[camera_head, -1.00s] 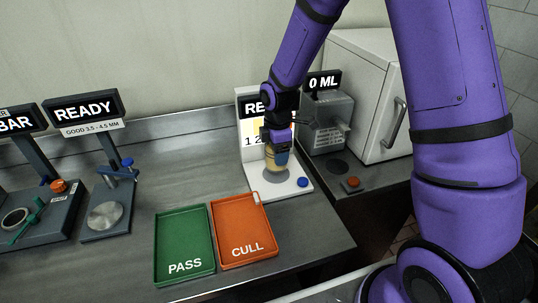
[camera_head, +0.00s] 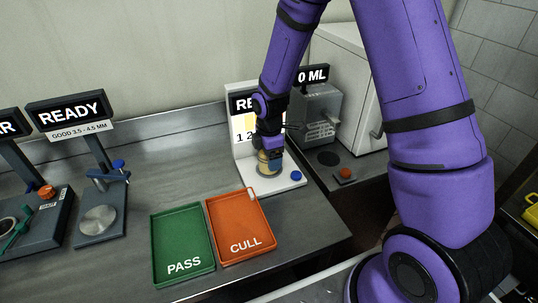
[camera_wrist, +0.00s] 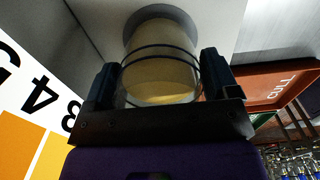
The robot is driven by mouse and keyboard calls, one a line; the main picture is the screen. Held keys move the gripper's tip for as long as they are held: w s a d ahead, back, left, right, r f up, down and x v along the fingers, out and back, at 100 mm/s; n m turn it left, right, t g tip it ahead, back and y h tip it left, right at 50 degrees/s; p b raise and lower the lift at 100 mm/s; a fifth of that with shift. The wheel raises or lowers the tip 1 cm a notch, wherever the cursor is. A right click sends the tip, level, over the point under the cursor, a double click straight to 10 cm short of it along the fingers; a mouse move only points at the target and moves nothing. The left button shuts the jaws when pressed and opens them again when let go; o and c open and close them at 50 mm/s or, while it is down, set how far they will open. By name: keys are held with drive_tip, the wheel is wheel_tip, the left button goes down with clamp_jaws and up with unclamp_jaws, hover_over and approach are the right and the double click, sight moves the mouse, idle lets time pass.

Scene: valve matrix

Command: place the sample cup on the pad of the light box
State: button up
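The sample cup (camera_wrist: 160,65) is clear with a yellowish filling and dark rings around it. It stands between the two fingers of my gripper (camera_wrist: 163,88), which appear to press its sides. In the head view my gripper (camera_head: 270,153) points down over the light box (camera_head: 244,166), and the cup (camera_head: 263,162) is partly hidden by it. The cup's base is over the round grey pad (camera_head: 268,172); it looks on or just above it, and I cannot tell exact contact. The light box panel is lit, its sign partly hidden by my arm.
A blue button (camera_head: 296,176) sits on the light box's front corner. The orange CULL tray (camera_head: 246,246) and green PASS tray (camera_head: 184,268) lie in front-left. A grey dispenser (camera_head: 318,112) with a red button (camera_head: 344,174) stands to the right.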

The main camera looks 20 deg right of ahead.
drive_tip(key=shift+r, duration=0.1)
wheel_tip(320, 180, up, 12)
drive_tip(key=s+d+r+m+t, duration=0.1)
drive_tip(key=s+d+r+m, duration=0.1)
drive_tip(key=s+r+m, duration=0.45)
drive_tip(key=s+d+r+m+t, duration=0.2)
drive_tip(key=s+r, duration=0.2)
drive_tip(key=r, duration=0.5)
drive_tip(key=s+d+r+m+t, duration=0.1)
drive_tip(key=s+r+m, duration=0.2)
drive_tip(key=s, duration=0.5)
drive_tip(key=s+d+r+m+t, duration=0.1)
drive_tip(key=s+d+r+m, duration=0.1)
drive_tip(key=s+m, duration=0.4)
drive_tip(key=s+r, duration=0.1)
drive_tip(key=s, duration=0.1)
drive_tip(key=shift+s, duration=0.3)
